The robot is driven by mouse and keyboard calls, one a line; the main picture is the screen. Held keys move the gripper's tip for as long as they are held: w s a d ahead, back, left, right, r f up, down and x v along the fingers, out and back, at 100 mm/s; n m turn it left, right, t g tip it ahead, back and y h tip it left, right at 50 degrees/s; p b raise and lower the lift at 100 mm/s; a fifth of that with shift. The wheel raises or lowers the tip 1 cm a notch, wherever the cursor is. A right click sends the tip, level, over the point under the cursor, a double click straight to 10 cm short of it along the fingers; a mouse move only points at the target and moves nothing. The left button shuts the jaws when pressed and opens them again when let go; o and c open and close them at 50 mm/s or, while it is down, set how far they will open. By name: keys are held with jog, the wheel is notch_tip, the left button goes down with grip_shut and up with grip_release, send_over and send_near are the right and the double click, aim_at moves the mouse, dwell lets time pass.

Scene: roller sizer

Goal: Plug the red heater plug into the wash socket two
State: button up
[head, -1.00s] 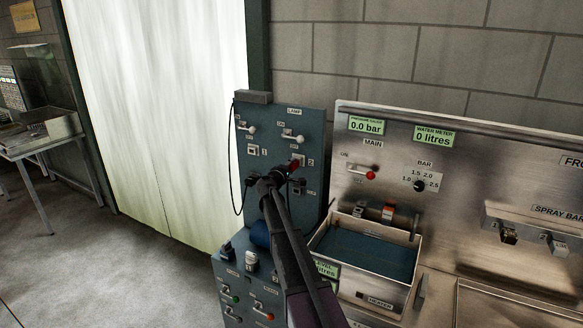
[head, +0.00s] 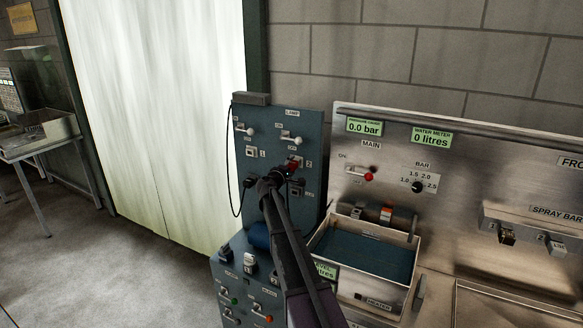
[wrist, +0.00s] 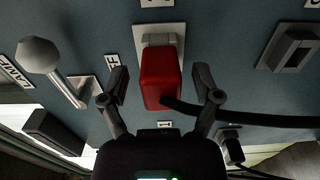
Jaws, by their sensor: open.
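The red heater plug (wrist: 160,78) sits upright against a grey socket on a pale plate (wrist: 177,29) in the wrist view. It looks seated there, but its contact face is hidden. A black cable leaves its near end to the right. My gripper (wrist: 163,80) is open, one finger on each side of the plug, with a gap showing at both. In the head view the red plug (head: 292,166) is at the socket beside the label 2 on the blue panel (head: 270,125). My gripper (head: 277,178) is just in front and partly hides it.
Another socket (head: 252,151) marked 1 is on the panel's left. White-knobbed levers (head: 289,140) are above. A black cord (head: 232,160) loops down the panel's left edge. A steel basin (head: 365,250) and a steel panel with a red-knobbed lever (head: 368,176) stand to the right.

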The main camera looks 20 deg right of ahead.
jog(key=v, duration=1.2)
dwell(0.3)
jog(key=shift+s, duration=0.1)
dwell(0.7)
jog(key=s+a+f+m+g+y+b, duration=0.1)
jog(key=s+a+f+m+g+y, duration=0.2)
jog(key=s+f, duration=0.5)
jog(key=s+a+f+m+g+y, duration=0.25)
jog(key=s+f+g, duration=0.2)
jog(key=s, duration=0.55)
jog(key=s+a+f+m+g+y, duration=0.1)
jog(key=s+a+f+y, duration=0.3)
jog(key=s+a, duration=0.3)
jog(key=s+a+f+m+g+y, duration=0.1)
jog(key=s+a+f+g+y, duration=0.1)
jog(key=s+a+f+y, duration=0.2)
jog(key=s+a+b, duration=0.1)
jog(key=s+a, duration=0.2)
jog(key=s, duration=0.3)
jog(key=shift+s+y, duration=0.2)
jog(key=shift+y, duration=0.15)
jog(key=shift+g, duration=0.25)
jog(key=shift+c, duration=0.2)
